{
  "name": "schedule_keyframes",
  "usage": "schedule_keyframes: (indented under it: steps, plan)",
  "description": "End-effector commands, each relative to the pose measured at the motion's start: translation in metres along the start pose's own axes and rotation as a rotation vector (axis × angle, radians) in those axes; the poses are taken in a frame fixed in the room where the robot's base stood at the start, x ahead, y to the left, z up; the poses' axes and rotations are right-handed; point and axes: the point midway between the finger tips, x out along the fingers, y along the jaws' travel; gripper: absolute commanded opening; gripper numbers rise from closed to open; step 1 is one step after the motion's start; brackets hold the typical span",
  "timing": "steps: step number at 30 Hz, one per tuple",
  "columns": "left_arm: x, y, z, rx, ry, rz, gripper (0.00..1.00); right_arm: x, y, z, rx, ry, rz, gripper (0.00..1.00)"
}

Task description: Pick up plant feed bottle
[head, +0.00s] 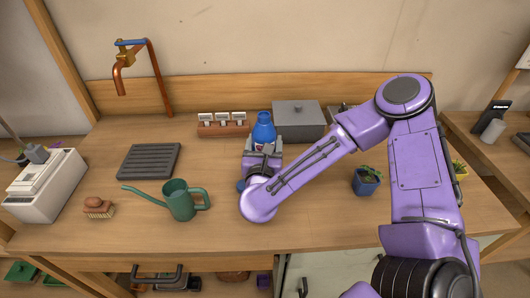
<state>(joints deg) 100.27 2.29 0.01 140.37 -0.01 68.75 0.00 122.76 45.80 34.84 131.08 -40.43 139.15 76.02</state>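The plant feed bottle (264,129) is blue, with a label partly showing on its front. It is upright near the back middle of the wooden counter in the head view. My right gripper (263,146) is at the bottle, with a finger on each side of its lower body. I cannot tell whether the fingers press on it or leave a small gap. The gripper and wrist hide the bottle's base, so whether it touches the counter does not show. My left gripper is not in view.
A grey lidded box (298,118) stands just right of the bottle, and a wooden block with white-topped pieces (222,125) just left. A green watering can (180,200), black slatted tray (149,161), brush (98,208) and blue plant pot (366,182) stand around.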

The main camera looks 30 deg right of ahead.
Motion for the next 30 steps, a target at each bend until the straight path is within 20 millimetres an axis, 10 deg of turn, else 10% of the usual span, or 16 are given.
schedule_keyframes:
  steps: [9,17,30]
  plan:
    - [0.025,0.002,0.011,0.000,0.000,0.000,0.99,-0.071,-0.002,0.046,0.001,-0.008,0.007,0.26]
    - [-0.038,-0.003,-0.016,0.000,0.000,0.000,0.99,-0.091,-0.003,0.068,-0.008,-0.001,0.003,0.26]
    - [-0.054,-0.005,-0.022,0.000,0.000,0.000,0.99,-0.113,-0.005,0.067,0.000,-0.001,-0.001,0.26]
